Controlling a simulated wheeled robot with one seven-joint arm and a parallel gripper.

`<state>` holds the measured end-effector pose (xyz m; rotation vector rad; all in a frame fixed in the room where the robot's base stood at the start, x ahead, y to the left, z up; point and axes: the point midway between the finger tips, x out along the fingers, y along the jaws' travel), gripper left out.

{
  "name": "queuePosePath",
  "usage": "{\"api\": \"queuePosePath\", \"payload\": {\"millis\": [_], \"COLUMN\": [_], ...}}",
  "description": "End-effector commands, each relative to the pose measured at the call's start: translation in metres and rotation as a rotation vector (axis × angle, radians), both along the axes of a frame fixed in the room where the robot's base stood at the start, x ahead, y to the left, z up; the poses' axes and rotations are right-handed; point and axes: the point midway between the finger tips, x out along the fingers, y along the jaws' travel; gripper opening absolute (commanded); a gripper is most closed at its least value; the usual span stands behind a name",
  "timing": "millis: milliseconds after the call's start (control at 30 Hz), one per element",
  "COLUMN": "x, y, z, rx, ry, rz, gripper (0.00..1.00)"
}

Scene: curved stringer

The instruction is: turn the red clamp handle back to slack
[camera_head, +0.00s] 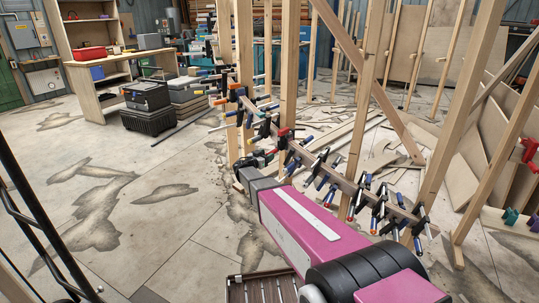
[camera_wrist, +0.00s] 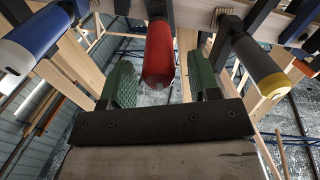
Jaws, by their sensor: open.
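The red clamp handle (camera_wrist: 158,52) shows in the middle of the wrist view, its rounded end toward me and its far end at the wooden stringer (camera_wrist: 190,14). My gripper (camera_wrist: 160,78) is open, with one green-padded finger on each side of the handle. A gap shows between the handle and each pad, so neither finger appears to touch it. In the head view my gripper (camera_head: 266,160) is at the row of clamps on the curved stringer (camera_head: 345,184). The red handle cannot be told for sure there among the crowded clamps.
A blue handle with a white end (camera_wrist: 32,45) hangs to the left of the red one, and a grey handle with a yellow end (camera_wrist: 262,70) to the right. Upright wooden posts (camera_head: 289,60) stand along the stringer.

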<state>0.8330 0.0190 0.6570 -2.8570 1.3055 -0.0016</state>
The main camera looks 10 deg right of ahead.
Motion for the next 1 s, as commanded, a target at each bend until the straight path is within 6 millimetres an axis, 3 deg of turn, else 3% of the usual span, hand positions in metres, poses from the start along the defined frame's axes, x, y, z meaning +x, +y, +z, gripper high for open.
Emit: {"api": "queuePosePath", "payload": {"millis": [233, 567, 600, 733, 767, 1000], "x": [0.017, 0.019, 0.019, 0.019, 0.019, 0.018], "y": [-0.019, -0.022, -0.022, -0.022, -0.022, -0.022], "z": [0.000, 0.000, 0.000, 0.000, 0.000, 0.000], "rx": [-0.001, -0.001, -0.001, 0.000, 0.000, -0.006], "ry": [0.001, 0.001, 0.001, 0.001, 0.001, 0.008], "rz": [0.000, 0.000, 0.000, 0.000, 0.000, 0.000], "gripper": [0.56, 0.56, 0.53, 0.10, 0.06, 0.06]}}
